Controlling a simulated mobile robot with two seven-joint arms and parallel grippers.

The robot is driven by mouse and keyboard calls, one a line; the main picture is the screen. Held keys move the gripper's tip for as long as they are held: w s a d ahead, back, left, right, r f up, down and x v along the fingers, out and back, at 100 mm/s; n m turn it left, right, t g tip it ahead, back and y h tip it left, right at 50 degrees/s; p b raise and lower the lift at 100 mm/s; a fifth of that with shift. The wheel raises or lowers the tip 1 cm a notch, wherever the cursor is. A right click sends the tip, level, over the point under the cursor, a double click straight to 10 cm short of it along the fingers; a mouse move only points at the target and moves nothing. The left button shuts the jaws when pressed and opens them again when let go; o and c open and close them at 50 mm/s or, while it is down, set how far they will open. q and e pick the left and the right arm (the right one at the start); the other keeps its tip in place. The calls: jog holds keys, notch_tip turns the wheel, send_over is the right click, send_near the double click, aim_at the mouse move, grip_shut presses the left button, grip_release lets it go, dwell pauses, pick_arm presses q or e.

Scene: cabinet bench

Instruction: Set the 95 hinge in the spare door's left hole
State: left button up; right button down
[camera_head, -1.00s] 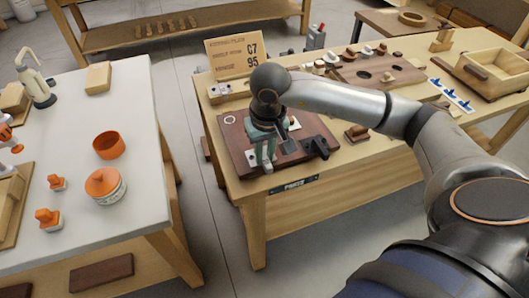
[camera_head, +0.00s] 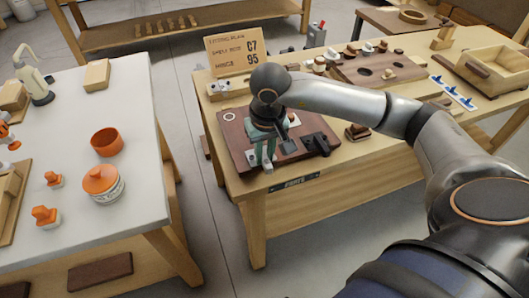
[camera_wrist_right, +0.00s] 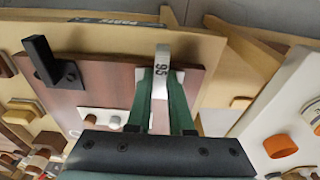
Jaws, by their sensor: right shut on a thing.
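My right gripper (camera_head: 264,152) is over the near part of the dark brown door board (camera_head: 237,143), which lies flat on the wooden bench. In the wrist view its green fingers (camera_wrist_right: 161,88) are shut on the pale hinge (camera_wrist_right: 162,54) marked 95. The hinge sticks out past the fingertips toward the board's near edge, with a white part beside it at the board. The fingers and hinge hide the board beneath, so I cannot tell whether the hinge is seated in a hole. A black handle (camera_head: 315,143) stands on the board. My left gripper is not in view.
A sign (camera_head: 234,57) reading C7 and 95 stands behind the board. A second board with round holes (camera_head: 378,70) and a wooden drawer box (camera_head: 490,72) are to the right. A white table (camera_head: 65,150) with orange-lidded items stands left, across a floor gap.

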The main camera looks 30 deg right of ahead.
jog(key=shift+f, duration=0.2)
jog(key=shift+c, duration=1.7)
grip_release()
jog(key=shift+r+p, duration=2.1)
jog(key=shift+r, duration=1.7)
